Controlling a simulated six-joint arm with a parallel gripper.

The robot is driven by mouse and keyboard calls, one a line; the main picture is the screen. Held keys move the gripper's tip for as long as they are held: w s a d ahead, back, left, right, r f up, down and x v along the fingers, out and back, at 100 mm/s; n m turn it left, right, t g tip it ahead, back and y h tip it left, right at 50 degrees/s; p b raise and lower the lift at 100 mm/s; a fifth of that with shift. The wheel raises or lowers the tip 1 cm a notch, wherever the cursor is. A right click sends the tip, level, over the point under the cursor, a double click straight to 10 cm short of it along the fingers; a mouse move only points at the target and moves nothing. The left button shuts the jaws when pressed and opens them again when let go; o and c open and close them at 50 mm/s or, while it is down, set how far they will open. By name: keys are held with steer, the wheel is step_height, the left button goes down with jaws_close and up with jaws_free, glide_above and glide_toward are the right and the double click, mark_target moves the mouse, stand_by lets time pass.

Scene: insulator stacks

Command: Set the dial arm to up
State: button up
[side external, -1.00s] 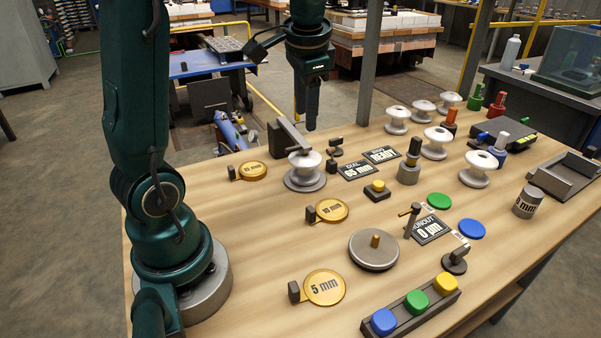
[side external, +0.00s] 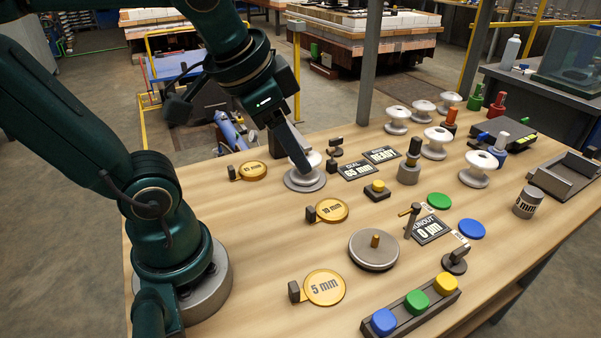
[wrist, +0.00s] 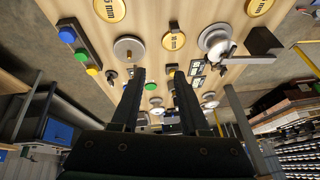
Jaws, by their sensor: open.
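A grey bar (wrist: 245,59), which looks like the dial arm, runs from a dark block (wrist: 263,41) to a white insulator (wrist: 211,40) in the wrist view. Whether it is up or down cannot be told for sure. In the side view the white insulator (side external: 314,160) stands on a round grey base (side external: 305,183), and my tilted gripper (side external: 306,172) covers most of the bar and block. In the wrist view my gripper (wrist: 160,71) is open with nothing between its fingers; the bar lies right of them. A sign (side external: 358,170) reads DIAL 65 mm.
Gold discs (side external: 324,287) with dark tabs lie along the near left. A second sign (side external: 381,154), a yellow button (side external: 377,187) and a round turntable (side external: 374,250) are to the right. Several white insulators (side external: 437,141) stand at the back right. Bare wood shows at the front left.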

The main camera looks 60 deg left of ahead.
steer(key=shift+n+h, duration=0.5)
steer(key=shift+n, duration=0.2)
steer(key=s+d+f, duration=0.2)
steer(key=f, duration=0.1)
steer(key=shift+s+d+f, duration=0.1)
steer(key=shift+s+d, duration=0.05)
steer(key=shift+s, duration=0.25)
